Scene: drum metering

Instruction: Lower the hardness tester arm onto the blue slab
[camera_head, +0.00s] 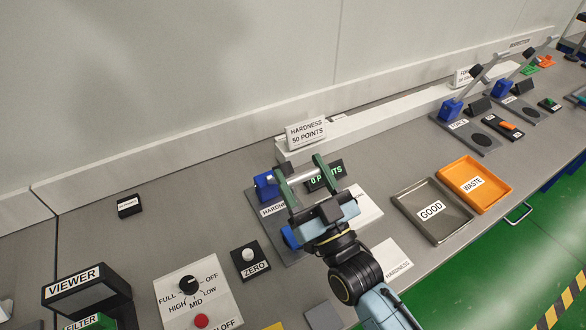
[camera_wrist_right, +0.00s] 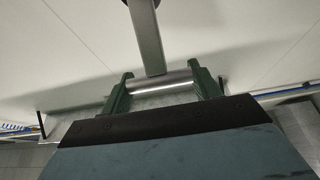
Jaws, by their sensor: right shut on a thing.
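The hardness tester has a blue post (camera_head: 265,186) on a dark base marked HARDNESS. Its grey arm (camera_wrist_right: 147,38) ends in a silver crossbar (camera_head: 301,177), which also shows in the wrist view (camera_wrist_right: 160,84). My right gripper (camera_head: 302,178) has its green fingers shut on the two ends of this bar, raised above the base. It also shows in the wrist view (camera_wrist_right: 161,88). A blue piece (camera_head: 290,237), seemingly the slab, shows partly beside my right wrist, which hides the rest. My left gripper is not in view.
A display (camera_head: 325,174) reading 0 POINTS stands behind the gripper. A ZERO button box (camera_head: 250,261) is at the lower left. The GOOD tray (camera_head: 432,210) and orange WASTE tray (camera_head: 475,184) lie to the right. A HARDNESS 50 POINTS sign (camera_head: 306,132) stands behind.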

